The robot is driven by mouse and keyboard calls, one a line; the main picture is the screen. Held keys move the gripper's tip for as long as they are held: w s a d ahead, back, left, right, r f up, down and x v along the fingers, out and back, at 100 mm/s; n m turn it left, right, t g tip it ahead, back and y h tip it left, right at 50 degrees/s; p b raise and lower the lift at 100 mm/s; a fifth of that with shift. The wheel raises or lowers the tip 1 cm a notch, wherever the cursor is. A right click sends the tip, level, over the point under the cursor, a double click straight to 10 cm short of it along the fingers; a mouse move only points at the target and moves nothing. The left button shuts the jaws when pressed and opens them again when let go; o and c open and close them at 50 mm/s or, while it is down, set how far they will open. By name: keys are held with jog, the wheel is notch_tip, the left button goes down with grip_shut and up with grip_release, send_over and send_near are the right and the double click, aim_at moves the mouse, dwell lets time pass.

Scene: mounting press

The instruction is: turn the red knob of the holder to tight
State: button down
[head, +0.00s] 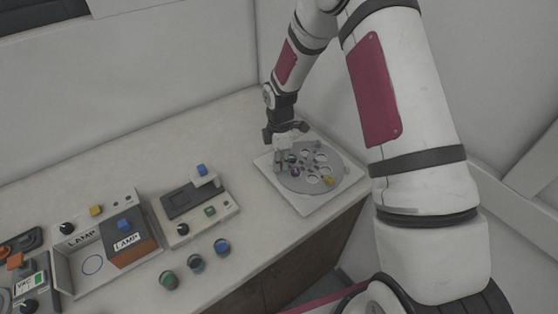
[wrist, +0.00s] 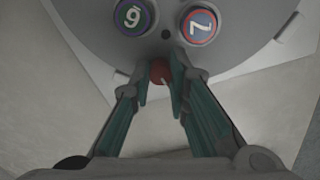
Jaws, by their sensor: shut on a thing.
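The red knob (wrist: 160,71) shows in the wrist view at the near edge of the round grey holder (wrist: 95,40). It has a light mark on it. My gripper (wrist: 159,85) is shut on the knob, with one finger on each side of it. In the head view my gripper (head: 283,160) reaches down to the left edge of the holder (head: 336,164), which lies on a white square plate. The knob is hidden there by my gripper. Whether the knob stands at tight cannot be read.
Two round pieces marked with digits, one purple-rimmed (wrist: 133,16) and one red-rimmed (wrist: 200,26), sit in the holder near my fingers. Left of the plate stand a grey device (head: 193,203) and a lamp box (head: 100,250).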

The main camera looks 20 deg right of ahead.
jog(key=m+b, duration=0.1)
jog(key=m, duration=0.4)
jog(key=shift+m, duration=0.3)
jog(key=m+b, duration=0.1)
jog(key=m, duration=0.5)
jog(key=m+b, duration=0.1)
jog(key=m, duration=0.4)
jog(key=shift+m, duration=0.4)
jog(key=m, duration=1.1)
jog(key=shift+m, duration=0.4)
jog(key=m, duration=1)
jog(key=shift+m, duration=0.4)
jog(key=m, duration=0.4)
jog(key=shift+m, duration=0.4)
